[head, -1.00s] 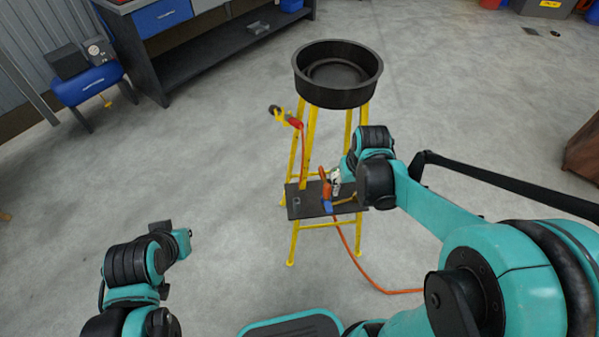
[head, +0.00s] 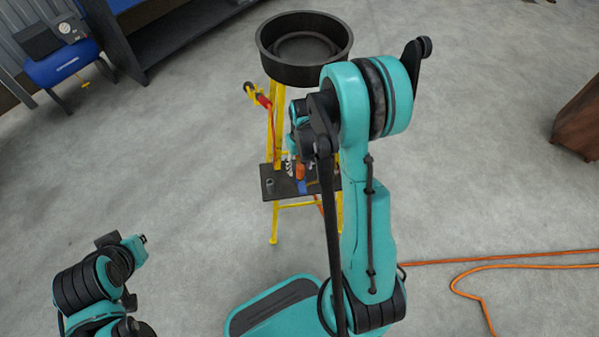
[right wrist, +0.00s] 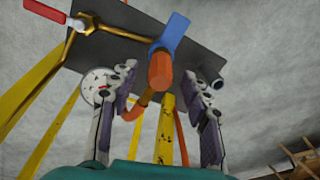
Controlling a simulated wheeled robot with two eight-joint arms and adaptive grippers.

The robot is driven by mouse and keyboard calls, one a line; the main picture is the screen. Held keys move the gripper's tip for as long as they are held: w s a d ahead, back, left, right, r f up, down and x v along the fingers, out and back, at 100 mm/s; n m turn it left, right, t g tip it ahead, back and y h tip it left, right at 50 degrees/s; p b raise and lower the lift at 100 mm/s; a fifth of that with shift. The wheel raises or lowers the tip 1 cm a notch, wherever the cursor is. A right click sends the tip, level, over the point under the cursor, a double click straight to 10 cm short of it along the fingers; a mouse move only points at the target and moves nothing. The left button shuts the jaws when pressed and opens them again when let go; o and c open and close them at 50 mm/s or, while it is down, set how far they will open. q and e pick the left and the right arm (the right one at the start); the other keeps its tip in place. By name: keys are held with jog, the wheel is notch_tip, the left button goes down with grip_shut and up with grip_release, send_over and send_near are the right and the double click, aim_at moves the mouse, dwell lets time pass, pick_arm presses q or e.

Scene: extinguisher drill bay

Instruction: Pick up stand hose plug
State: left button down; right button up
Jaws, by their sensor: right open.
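The stand hose plug is an orange cylinder (head: 300,172) with a blue tab, at the small dark shelf (head: 268,190) of the yellow stand (head: 277,130). In the right wrist view the plug (right wrist: 160,70) shows nearly end-on, its blue tab (right wrist: 172,32) against the dark plate. My right gripper (right wrist: 160,95) is open, one finger on each side of the plug, with gaps visible. In the head view my right gripper (head: 299,167) is partly hidden by its arm. My left arm is at lower left; its fingers do not show.
A black round pan (head: 304,62) tops the stand. A red-handled yellow valve (head: 258,96) sticks out at its left; it also shows in the right wrist view (right wrist: 45,20). An orange hose (head: 480,266) lies on the floor. The floor between stand and left arm is clear.

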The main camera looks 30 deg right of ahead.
notch_tip(320, 180, down, 2)
jog(key=shift+r, duration=0.1)
grip_shut()
jog(key=shift+r, duration=0.5)
jog(key=r, duration=0.1)
jog(key=r+p, duration=0.2)
jog(key=r, duration=0.1)
jog(key=shift+s, duration=0.3)
jog(key=s+d+r+p, duration=0.2)
jog(key=s+r, duration=0.4)
jog(key=s, duration=0.4)
jog(key=shift+s+d+p, duration=0.15)
jog(key=shift+s+p, duration=0.2)
jog(key=shift+p, duration=0.45)
